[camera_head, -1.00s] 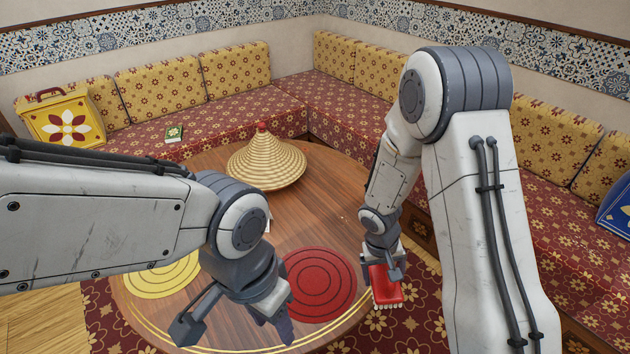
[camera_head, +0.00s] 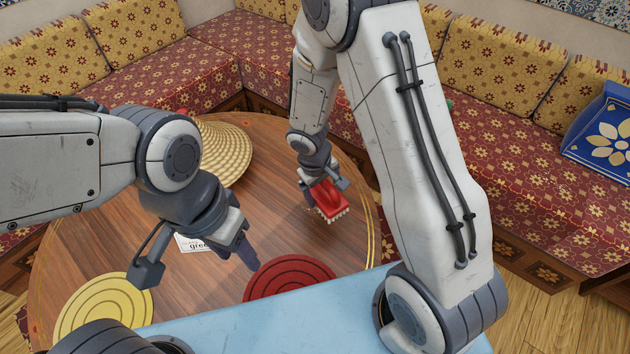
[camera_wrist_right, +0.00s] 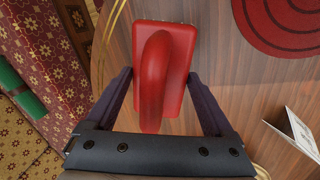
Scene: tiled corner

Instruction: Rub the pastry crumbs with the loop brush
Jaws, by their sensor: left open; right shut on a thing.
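The loop brush is a red block with a looped handle and pale bristles (camera_head: 329,203). My right gripper (camera_head: 320,182) is shut on it, bristles down, low over the right part of the round wooden table (camera_head: 225,285). I cannot tell whether the bristles touch the wood. The right wrist view shows the brush's red back and loop (camera_wrist_right: 165,75) between my two dark fingers (camera_wrist_right: 160,105). I cannot make out the pastry crumbs clearly; they may be hidden by the brush and arm. My left gripper (camera_head: 200,262) is open and empty above the table's front left.
A red round mat (camera_head: 290,273) and a yellow round mat (camera_head: 103,307) lie on the table. A woven cone lid (camera_head: 225,150) stands at the back, partly hidden. A small white card (camera_head: 190,243) stands beneath my left arm.

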